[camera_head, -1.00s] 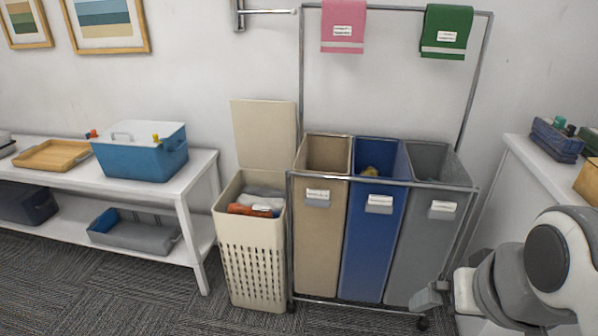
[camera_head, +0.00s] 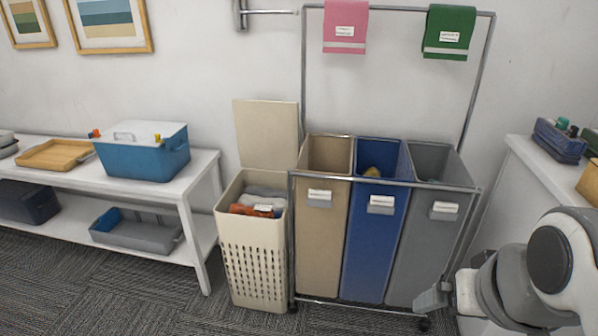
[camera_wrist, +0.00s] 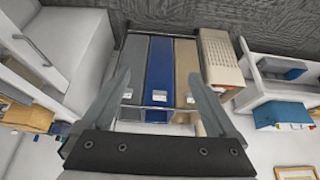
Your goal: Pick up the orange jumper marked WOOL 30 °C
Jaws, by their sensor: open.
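An orange garment (camera_head: 250,210) with a white label lies in the open cream laundry basket (camera_head: 255,255), beside grey cloth (camera_head: 265,192). The label is too small to read. The basket's lid (camera_head: 266,135) stands up at the back. My gripper (camera_head: 432,297) is at the lower right in the head view, in front of the grey bin and well to the right of the basket. In the wrist view my gripper (camera_wrist: 165,92) has its two fingers spread wide with nothing between them.
A wheeled metal frame holds a tan bin (camera_head: 323,230), a blue bin (camera_head: 372,240) and a grey bin (camera_head: 422,250) right of the basket. A white shelf (camera_head: 200,172) with a blue cooler (camera_head: 143,155) stands left. A white counter (camera_head: 525,155) is at right.

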